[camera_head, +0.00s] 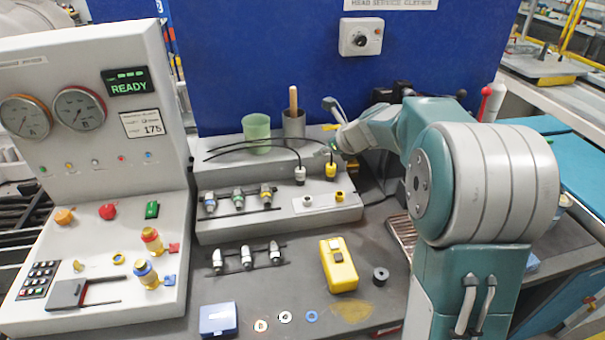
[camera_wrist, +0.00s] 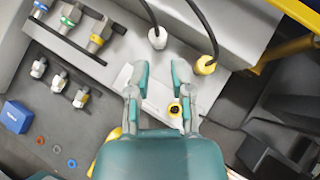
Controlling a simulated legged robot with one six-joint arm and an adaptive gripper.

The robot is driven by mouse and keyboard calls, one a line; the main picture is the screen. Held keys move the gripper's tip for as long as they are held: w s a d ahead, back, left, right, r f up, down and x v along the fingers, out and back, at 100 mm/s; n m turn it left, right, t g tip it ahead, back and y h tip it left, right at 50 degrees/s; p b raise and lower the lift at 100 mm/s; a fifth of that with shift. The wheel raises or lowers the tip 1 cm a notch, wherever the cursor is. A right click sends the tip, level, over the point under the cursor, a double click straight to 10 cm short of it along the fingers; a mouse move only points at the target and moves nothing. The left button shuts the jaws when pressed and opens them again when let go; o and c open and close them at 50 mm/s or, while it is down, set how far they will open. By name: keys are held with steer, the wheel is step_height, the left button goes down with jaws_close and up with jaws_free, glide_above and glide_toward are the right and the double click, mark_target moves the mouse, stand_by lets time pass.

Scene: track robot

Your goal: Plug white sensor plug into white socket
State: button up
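The white sensor plug (camera_head: 299,174) stands on the upper part of the grey stepped block, with a black cable from its top. It also shows in the wrist view (camera_wrist: 157,40), just beyond my fingertips. The white socket (camera_head: 308,200) sits on a pale plate on the lower step in front of it, and looks empty. In the wrist view I cannot make this socket out; my left finger likely covers it. My gripper (camera_wrist: 160,72) is open and empty, with its fingers above the pale plate. In the head view my gripper (camera_head: 335,140) is small and partly hidden by my arm.
The yellow plug (camera_head: 331,170) stands right of the white one, also cabled. The yellow socket (camera_head: 339,196) is right of the white socket. Several metal connectors (camera_head: 238,200) line the step at left. A green cup (camera_head: 257,134) and yellow device (camera_head: 338,265) stand nearby.

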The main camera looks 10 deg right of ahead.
mark_target(300, 163)
steer(key=x, duration=1)
steer(key=shift+s+f, duration=0.1)
steer(key=shift+f, duration=0.15)
steer(key=shift+w+a+f, duration=0.15)
steer(key=shift+w+a, duration=0.05)
steer(key=shift+a, duration=0.35)
jaws_close()
steer(key=shift+d, duration=0.2)
